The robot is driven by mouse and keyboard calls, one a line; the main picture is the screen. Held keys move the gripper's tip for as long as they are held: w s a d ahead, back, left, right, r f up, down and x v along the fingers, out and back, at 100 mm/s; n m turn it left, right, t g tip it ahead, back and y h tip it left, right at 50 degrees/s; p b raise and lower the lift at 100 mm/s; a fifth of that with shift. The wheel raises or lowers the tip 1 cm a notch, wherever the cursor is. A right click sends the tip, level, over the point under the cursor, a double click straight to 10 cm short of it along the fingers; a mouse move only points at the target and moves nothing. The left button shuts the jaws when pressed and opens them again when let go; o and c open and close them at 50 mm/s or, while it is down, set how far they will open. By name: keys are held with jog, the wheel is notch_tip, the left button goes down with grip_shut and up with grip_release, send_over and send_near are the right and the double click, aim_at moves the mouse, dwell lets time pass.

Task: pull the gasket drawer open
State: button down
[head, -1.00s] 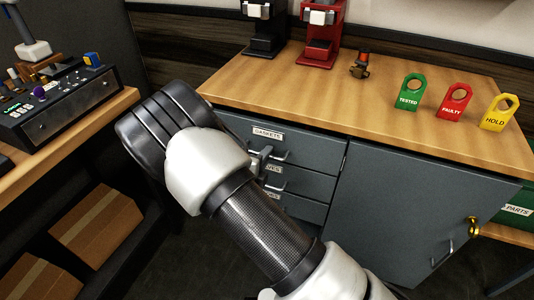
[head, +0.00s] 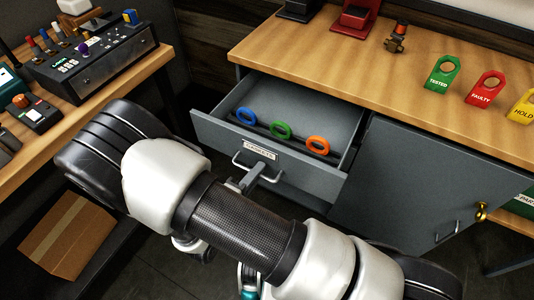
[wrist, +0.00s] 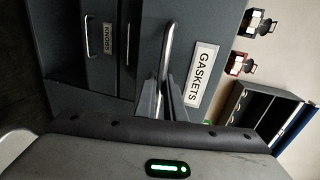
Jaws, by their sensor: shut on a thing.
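The gasket drawer (head: 323,181) stands well open from the grey cabinet under the wooden counter. A blue ring (head: 247,115), a green ring (head: 281,130) and an orange ring (head: 318,145) sit in a row inside it. Its front carries a GASKETS label (wrist: 201,75) and a metal bar handle (wrist: 169,48). My gripper (head: 252,179) is at the handle, shut on it. In the wrist view its fingers (wrist: 163,103) close around the bar beside the label. My arm hides the drawers below in the head view.
Green, red and yellow tags and a small brass-and-black part (head: 397,37) stand on the counter (head: 330,60). A bench with a control box (head: 92,70) is at left.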

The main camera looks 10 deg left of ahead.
jog(key=shift+f+v, duration=0.2)
jog(key=shift+v, duration=0.65)
jog(key=shift+f+v, duration=0.15)
jog(key=shift+v, duration=0.65)
jog(key=c, duration=2.1)
grip_release()
jog(key=shift+s, duration=0.1)
jog(key=p+v, duration=0.1)
jog(key=v, duration=1.6)
jog(key=shift+s, duration=0.2)
